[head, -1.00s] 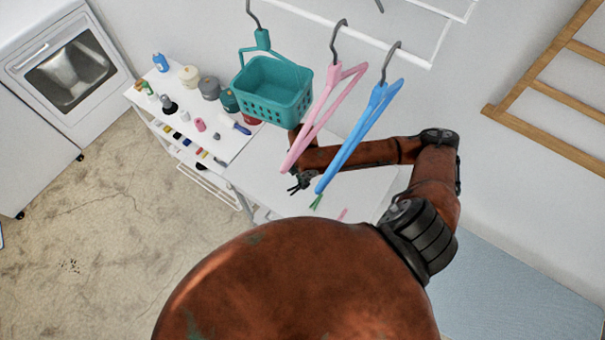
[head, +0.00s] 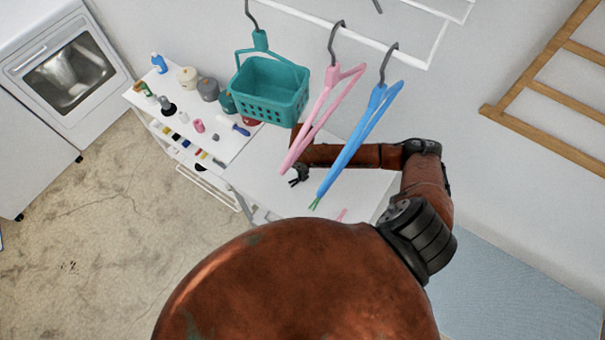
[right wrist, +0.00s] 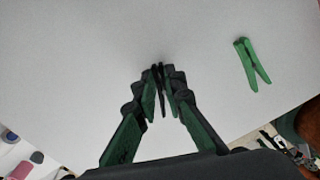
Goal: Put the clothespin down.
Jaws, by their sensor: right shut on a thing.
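My right gripper (head: 299,175) is over the white tabletop (head: 262,178), left of the blue hanger. In the right wrist view my right gripper (right wrist: 160,88) points at the tabletop, its fingers closed around a thin dark clothespin (right wrist: 160,80). The fingers hide much of it, and I cannot tell whether it touches the table. A green clothespin (right wrist: 252,63) lies apart on the tabletop to the right; in the head view the same green clothespin (head: 314,204) shows just below the blue hanger's end. My left gripper is not in view.
A pink hanger (head: 322,115), a blue hanger (head: 362,135) and a teal basket (head: 270,95) hang from a white rail above the table. A pink piece (head: 342,214) lies near the table's front edge. Bottles and small items stand on the shelf at left.

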